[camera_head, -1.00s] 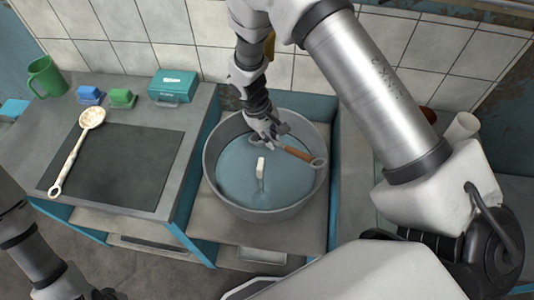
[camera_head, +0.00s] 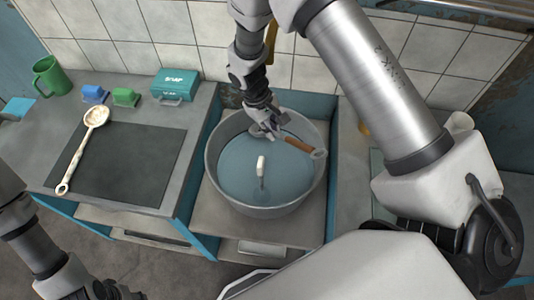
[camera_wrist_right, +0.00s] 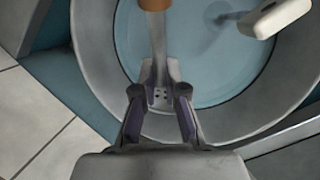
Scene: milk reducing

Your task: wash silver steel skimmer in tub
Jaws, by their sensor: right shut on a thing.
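The tub (camera_head: 265,211) is a round grey basin with bluish water. My right gripper (camera_head: 264,129) is inside its far rim, shut on a grey metal tool with a brown handle, apparently the skimmer (camera_head: 298,144). The handle points right, its ring end near the tub's right wall. In the right wrist view, the right gripper (camera_wrist_right: 160,95) closes around the tool's flat grey shaft, with the brown handle at the top edge. The skimmer's head is hidden or unclear. My left gripper (camera_head: 103,291) is partly cut off at the bottom left.
A white upright object (camera_head: 261,163) stands in the tub; it also shows in the wrist view (camera_wrist_right: 275,17). On the left counter are a dark mat (camera_head: 140,165), a stained cream ladle (camera_head: 82,145), a green mug (camera_head: 52,75), blue and green brushes, and a teal box (camera_head: 174,85).

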